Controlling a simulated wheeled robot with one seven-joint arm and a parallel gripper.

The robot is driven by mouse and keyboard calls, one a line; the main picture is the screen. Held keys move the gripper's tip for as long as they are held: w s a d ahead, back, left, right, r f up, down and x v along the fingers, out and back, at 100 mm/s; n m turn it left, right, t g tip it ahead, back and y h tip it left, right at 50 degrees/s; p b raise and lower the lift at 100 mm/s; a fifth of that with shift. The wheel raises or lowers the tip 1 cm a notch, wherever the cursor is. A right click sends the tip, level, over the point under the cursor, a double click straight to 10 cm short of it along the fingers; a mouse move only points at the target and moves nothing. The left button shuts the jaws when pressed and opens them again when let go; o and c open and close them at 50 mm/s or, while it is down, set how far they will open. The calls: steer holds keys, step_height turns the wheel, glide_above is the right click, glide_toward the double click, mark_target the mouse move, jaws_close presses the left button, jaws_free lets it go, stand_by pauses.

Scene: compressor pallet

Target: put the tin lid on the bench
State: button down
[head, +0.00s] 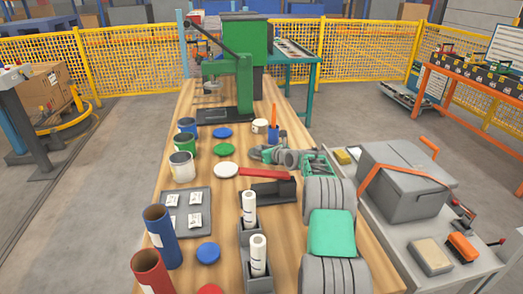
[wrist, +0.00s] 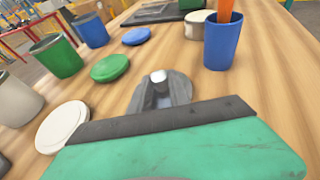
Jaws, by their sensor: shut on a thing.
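My gripper (wrist: 160,88) points down the bench, with its grey fingers close together. It also shows in the head view (head: 262,153), above the middle of the wooden bench (head: 165,228). A small pale silvery piece, which I take for the tin lid (wrist: 158,76), shows between the fingertips; most of it is hidden. The fingers are shut on it. In the head view I cannot make it out. A small cream tin (head: 260,126) stands beyond the gripper; it also shows in the wrist view (wrist: 198,27).
A blue cup (head: 273,134) stands beside the tin. Blue (head: 222,132), green (head: 224,150) and white (head: 226,170) discs lie left of my gripper, with open cans (head: 184,145) beyond them. A red-handled piece (head: 265,173) lies nearer. A green press (head: 243,80) stands at the far end.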

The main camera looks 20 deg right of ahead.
steer(key=shift+f, duration=0.2)
steer(key=c, duration=1.2)
jaws_free()
steer(key=shift+r, duration=0.1)
steer(key=shift+c, duration=0.2)
